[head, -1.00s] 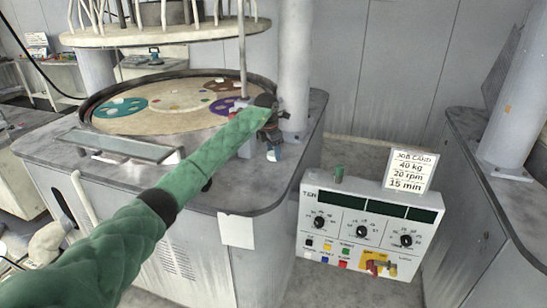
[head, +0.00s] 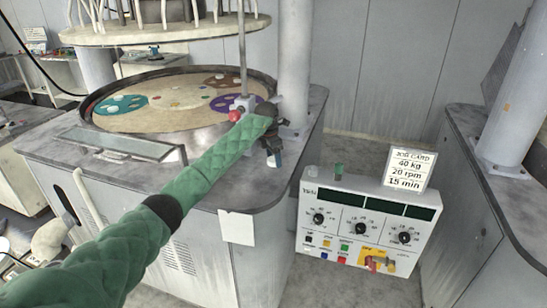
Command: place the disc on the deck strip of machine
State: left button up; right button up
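The machine's round polishing platen (head: 180,122) lies at upper left, with teal (head: 130,105), brown (head: 221,81) and purple (head: 222,104) round carriers and small pale and coloured discs on it. Which disc is the task's one I cannot tell. The grey deck strip (head: 265,185) runs around the platen's front and right side. My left arm, in a green sleeve, reaches across the deck. My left gripper (head: 273,155) is small and dark above the deck's right part, beside the white column. A pale and blue piece shows at its tip; whether it holds anything is unclear. My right gripper is not in view.
A red ball (head: 234,116) on a grey block stands at the platen's right edge. A flat metal-framed plate (head: 118,143) sits at the front deck. A control box (head: 365,222) with a job card (head: 409,168) stands right. Another machine (head: 490,175) is at far right.

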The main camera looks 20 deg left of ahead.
aim_at(269, 160)
pick_arm(q)
jog(key=shift+o, duration=0.5)
jog(key=shift+r, duration=0.1)
jog(key=shift+r, duration=0.5)
notch_tip(269, 160, up, 11)
jog(key=s+a+b, duration=0.1)
jog(key=b, duration=0.3)
jog(key=shift+s+a, duration=0.15)
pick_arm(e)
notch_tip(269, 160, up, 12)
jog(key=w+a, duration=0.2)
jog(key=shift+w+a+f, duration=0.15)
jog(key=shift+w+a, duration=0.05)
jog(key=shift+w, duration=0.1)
pick_arm(q)
jog(key=shift+f, duration=0.2)
